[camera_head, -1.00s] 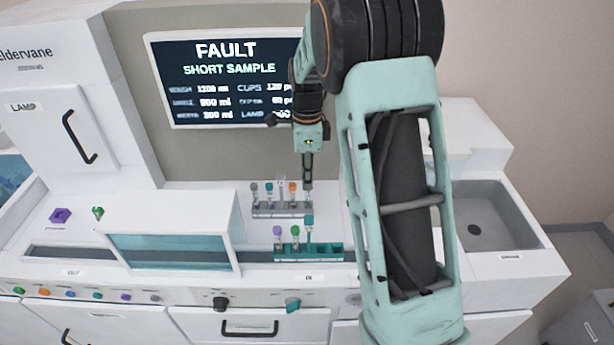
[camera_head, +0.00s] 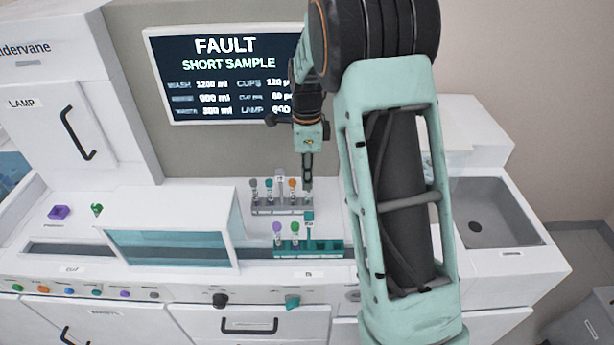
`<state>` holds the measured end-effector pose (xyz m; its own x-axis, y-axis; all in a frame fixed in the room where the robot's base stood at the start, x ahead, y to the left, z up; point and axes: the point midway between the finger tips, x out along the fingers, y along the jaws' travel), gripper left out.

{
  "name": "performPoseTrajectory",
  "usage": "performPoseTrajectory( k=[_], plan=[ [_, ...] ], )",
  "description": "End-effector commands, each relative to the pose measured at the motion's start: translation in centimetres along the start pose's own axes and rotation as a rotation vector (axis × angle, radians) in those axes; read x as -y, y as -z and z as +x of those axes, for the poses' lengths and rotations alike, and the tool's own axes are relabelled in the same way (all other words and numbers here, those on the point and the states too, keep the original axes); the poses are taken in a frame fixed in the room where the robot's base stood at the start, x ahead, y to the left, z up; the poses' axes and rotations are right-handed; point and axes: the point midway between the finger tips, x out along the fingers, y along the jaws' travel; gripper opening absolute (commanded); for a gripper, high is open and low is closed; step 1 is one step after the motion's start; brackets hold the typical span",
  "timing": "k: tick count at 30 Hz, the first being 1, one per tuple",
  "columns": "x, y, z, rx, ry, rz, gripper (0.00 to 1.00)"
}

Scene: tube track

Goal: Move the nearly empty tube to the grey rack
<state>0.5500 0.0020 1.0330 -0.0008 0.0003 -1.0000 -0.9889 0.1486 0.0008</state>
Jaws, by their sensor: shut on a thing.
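The grey rack (camera_head: 267,209) stands on the white deck below the screen. It holds several capped tubes: a grey-capped one (camera_head: 253,184), a teal-capped one (camera_head: 269,184), a taller pale one (camera_head: 280,185) and an orange-capped one (camera_head: 292,184). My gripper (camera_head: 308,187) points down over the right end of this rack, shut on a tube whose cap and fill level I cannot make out. I cannot tell whether that tube is seated.
A screen (camera_head: 235,75) behind reads "FAULT SHORT SAMPLE". A white box with a teal window (camera_head: 170,248) stands left of the racks. A sink (camera_head: 490,215) is at the right. My own arm covers the deck right of the racks.

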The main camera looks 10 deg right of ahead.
Motion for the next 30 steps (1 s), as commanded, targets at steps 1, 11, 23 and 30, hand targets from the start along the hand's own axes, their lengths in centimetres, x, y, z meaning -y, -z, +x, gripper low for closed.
performPoseTrajectory(
  k=[1, 11, 23, 30],
  plan=[
    [0.0, 0.0, 0.0, 0.000, 0.000, 0.000, 0.00],
    [0.0, 0.0, 0.8, 0.000, -0.001, 0.000, 0.00],
    [0.0, 0.0, 1.3, 0.000, 0.000, -0.001, 0.00],
    [0.0, 0.0, 1.3, 0.000, 0.000, 0.000, 0.31]
  ],
)
